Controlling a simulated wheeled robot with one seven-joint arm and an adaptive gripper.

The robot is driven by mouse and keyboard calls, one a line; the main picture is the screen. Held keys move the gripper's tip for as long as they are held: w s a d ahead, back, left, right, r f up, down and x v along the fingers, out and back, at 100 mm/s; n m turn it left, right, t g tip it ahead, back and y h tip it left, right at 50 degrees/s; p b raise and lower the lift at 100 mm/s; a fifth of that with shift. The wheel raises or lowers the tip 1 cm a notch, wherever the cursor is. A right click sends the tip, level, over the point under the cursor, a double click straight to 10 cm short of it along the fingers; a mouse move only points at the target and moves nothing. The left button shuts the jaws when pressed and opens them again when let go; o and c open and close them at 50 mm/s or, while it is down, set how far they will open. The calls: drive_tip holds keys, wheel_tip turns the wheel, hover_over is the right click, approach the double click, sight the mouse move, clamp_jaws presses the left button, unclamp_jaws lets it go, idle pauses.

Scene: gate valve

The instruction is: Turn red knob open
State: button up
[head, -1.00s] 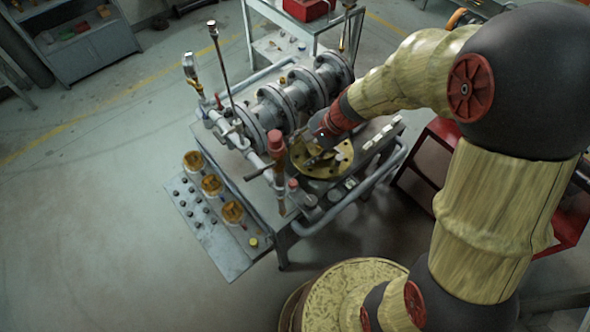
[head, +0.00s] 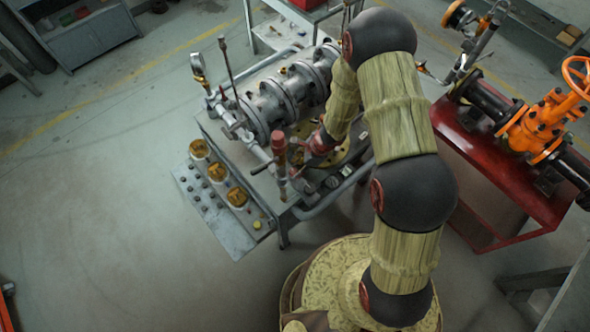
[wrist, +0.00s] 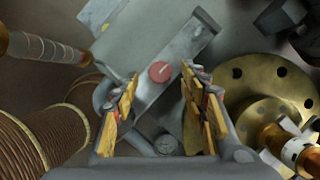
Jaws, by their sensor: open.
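The red knob (wrist: 160,71) is a small round disc with a pale mark, set on a grey metal bar or housing. In the wrist view it shows between the two fingertips and appears beyond them, not clasped. My gripper (wrist: 160,80) is open, with yellow-and-dark finger pads on either side of the knob's picture position. In the head view my gripper reaches down at the front right corner of the valve bench (head: 235,150); its fingers and the knob are hard to make out there.
A tall red-topped post (head: 279,146) stands just left of my gripper. A brass flange (wrist: 262,105) lies to the right in the wrist view, and a ribbed brown coil (wrist: 45,140) to the left. An orange valve (head: 540,125) stands on a red bench (head: 500,185).

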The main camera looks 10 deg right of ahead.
sight(293, 173)
drive_tip(key=shift+x, duration=1.4)
drive_tip(key=shift+c, duration=0.9)
clamp_jaws()
